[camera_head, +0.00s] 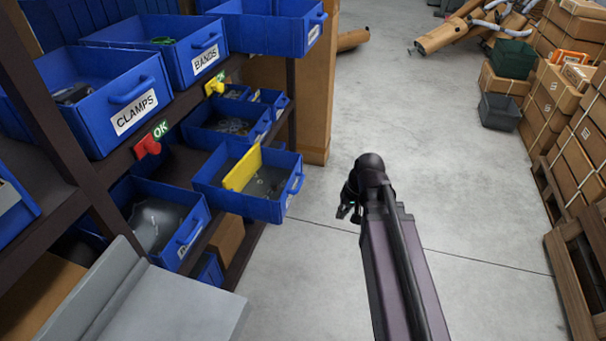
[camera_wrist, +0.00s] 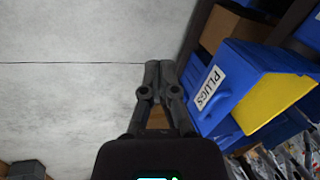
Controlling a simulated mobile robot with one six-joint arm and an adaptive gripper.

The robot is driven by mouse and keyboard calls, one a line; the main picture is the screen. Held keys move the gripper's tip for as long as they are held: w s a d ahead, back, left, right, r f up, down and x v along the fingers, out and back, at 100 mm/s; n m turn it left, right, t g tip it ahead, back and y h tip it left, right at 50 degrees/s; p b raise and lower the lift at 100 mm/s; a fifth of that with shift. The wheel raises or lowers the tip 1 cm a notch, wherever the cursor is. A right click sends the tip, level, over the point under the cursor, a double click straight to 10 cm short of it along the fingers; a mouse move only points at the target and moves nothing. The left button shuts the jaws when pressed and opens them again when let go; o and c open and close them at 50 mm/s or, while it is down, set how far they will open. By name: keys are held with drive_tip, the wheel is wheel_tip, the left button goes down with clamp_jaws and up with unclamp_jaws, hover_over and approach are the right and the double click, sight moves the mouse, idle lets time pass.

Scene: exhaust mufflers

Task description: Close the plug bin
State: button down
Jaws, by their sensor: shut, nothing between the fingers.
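The plug bin (camera_head: 240,204) is a blue drawer-like bin with a yellow divider (camera_head: 242,170) across it. It juts out from the shelf, with its handle end toward the aisle. In the wrist view its front reads PLUGS (camera_wrist: 209,88), and the bin (camera_wrist: 235,70) lies right of my fingers, apart from them. My gripper (camera_head: 346,211) is right of the bin over the open floor in the head view. Its fingers (camera_wrist: 161,66) are together and empty. The back of the bin is hidden inside the shelf.
Another blue bin (camera_head: 188,225) juts out lower left. A grey surface (camera_head: 150,300) is at lower left. Boxes line the right; the aisle floor is clear.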

sight(298, 164)
drive_tip(key=w+a+f+t+y+b, duration=0.1)
drive_tip(key=w+a+f+y+b, duration=0.1)
drive_tip(key=w+f+y+b, duration=0.35)
drive_tip(key=w+d+r+m+t+y+b, duration=0.1)
drive_tip(key=w+d+t+y+b, duration=0.1)
drive_tip(key=w+y+b, duration=0.2)
drive_tip(key=w+d+r+m+t+y+b, duration=0.1)
drive_tip(key=w+d+m+t+y+b, duration=0.1)
drive_tip(key=w+b, duration=0.8)
drive_tip(key=shift+w+d+r+t+y, duration=0.25)
drive_tip(key=shift+d+t+y, duration=0.15)
drive_tip(key=shift+d+y, duration=0.55)
drive_tip(key=shift+a, duration=0.25)
drive_tip(key=x, duration=1.3)
drive_tip(key=shift+w+a, duration=0.15)
drive_tip(key=shift+a, duration=0.2)
drive_tip(key=shift+w, duration=0.1)
